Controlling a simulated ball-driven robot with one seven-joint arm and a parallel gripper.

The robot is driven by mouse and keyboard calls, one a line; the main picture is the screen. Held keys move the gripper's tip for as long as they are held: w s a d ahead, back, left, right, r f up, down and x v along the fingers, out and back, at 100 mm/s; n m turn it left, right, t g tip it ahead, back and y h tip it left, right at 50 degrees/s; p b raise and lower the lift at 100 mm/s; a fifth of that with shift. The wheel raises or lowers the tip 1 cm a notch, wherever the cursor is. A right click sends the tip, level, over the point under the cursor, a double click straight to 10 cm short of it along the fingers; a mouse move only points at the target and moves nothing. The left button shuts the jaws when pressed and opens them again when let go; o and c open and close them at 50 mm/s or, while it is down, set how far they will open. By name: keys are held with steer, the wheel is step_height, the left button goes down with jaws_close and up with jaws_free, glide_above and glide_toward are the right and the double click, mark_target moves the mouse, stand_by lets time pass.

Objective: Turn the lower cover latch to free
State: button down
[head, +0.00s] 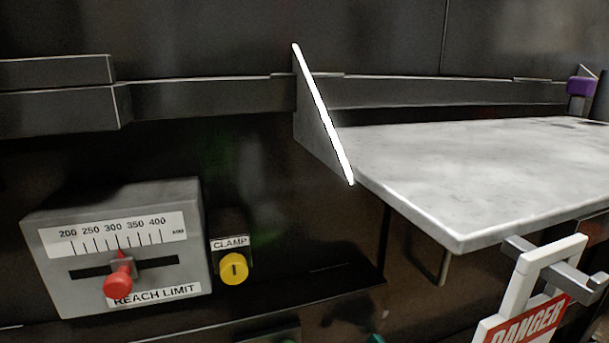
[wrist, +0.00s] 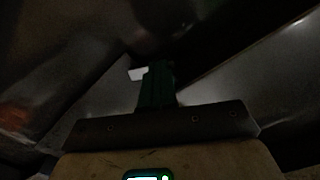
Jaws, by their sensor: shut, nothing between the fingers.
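My gripper (wrist: 156,85) shows in the dim wrist view as one dark green upright piece above a dark bar, its fingers together and empty. It does not show in the head view. I cannot make out the lower cover latch in either view. In the wrist view a small white patch (wrist: 138,73) lies just left of the fingertips; what it belongs to is too dark to tell. Large dark and grey surfaces surround the gripper, and I cannot tell whether it touches any of them.
In the head view a grey reach limit box (head: 188,215) with a red pointer knob (head: 118,284) stands left of a yellow clamp knob (head: 234,268). A grey shelf (head: 470,165) juts out at right. A danger tag (head: 528,325) hangs below it. A purple piece (head: 582,86) is far right.

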steer(key=shift+w+a+r+n+y, duration=0.15)
steer(key=shift+a+r+y, duration=0.05)
steer(key=shift+a+r, duration=0.35)
steer(key=shift+w+a+r+n+y, duration=0.15)
steer(key=shift+a+r+y, duration=0.05)
steer(key=shift+a+r, duration=0.3)
steer(key=f+b+v, duration=0.1)
steer(key=v, duration=0.5)
steer(key=shift+b, duration=0.4)
steer(key=shift+s+d+f, duration=0.1)
steer(key=shift+f, duration=0.1)
